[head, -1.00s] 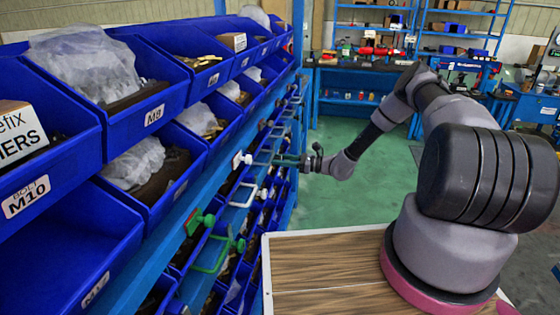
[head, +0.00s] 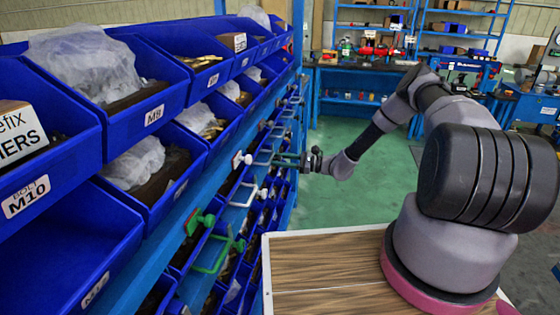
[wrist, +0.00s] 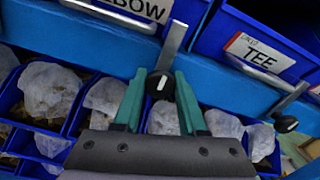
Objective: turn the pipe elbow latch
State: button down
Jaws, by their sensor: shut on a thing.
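The pipe elbow latch (wrist: 174,47) is a grey metal bar with a round black knob (wrist: 160,85) that carries a white mark. It hangs in front of a blue bin with a white label (wrist: 112,13) ending in "BOW", partly cut off. The bar runs up and slightly right from the knob. My gripper (wrist: 158,90) has its teal fingers on either side of the knob and is shut on it. In the head view my gripper (head: 286,160) reaches left to the rack front. The latch is too small to make out there.
A second latch with a black knob (wrist: 286,123) sits to the right, by the bin labelled "TEE" (wrist: 259,52). Bagged parts (wrist: 48,88) fill the bins below. White handles (head: 243,194) and green handles (head: 212,255) stick out from the rack nearby. The green floor (head: 365,195) beyond is open.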

jog(key=shift+c, duration=2.3)
grip_release()
jog(key=shift+d, duration=0.1)
jog(key=v, duration=1)
jog(key=shift+s+d, duration=0.15)
jog(key=shift+d, duration=0.2)
